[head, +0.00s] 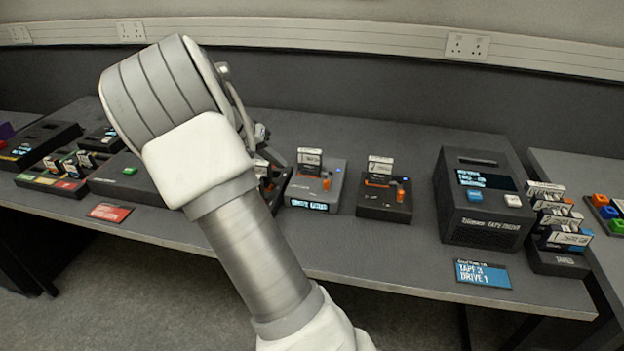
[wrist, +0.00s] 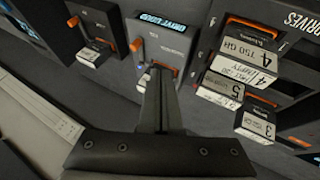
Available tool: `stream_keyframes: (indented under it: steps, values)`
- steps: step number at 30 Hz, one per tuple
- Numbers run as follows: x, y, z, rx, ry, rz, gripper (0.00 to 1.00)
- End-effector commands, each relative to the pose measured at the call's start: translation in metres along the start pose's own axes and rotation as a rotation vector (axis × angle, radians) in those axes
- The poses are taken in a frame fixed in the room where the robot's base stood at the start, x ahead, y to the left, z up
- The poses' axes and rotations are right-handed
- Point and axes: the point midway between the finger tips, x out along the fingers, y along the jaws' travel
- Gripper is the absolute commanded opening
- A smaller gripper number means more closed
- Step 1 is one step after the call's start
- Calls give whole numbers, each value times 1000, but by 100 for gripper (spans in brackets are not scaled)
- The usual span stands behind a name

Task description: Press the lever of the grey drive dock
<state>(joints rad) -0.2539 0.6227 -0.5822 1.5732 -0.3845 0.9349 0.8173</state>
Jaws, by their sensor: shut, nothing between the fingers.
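The grey drive dock (head: 335,171) stands on the bench in the middle of the head view, with a lit display, a white-labelled drive upright in it and an orange lever (head: 326,181). In the head view my arm hides most of the gripper, left of the dock.
A black dock (head: 378,211) with its own orange lever and drive stands right of the grey dock. A rack of labelled drives (wrist: 265,75) is close beside the fingers in the wrist view. A tape drive (head: 482,226) stands further right. Bench between the docks is clear.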

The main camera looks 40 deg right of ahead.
Motion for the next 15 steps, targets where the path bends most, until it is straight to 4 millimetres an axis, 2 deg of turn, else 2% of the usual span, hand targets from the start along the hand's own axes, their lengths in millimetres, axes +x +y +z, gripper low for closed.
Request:
stream_keyframes:
  steps: [4,7,15]
  values:
    - [7,0,1,0,-2,1,0]
    - [20,0,1,-1,-3,1,0]
    - [78,0,2,0,-4,2,0]
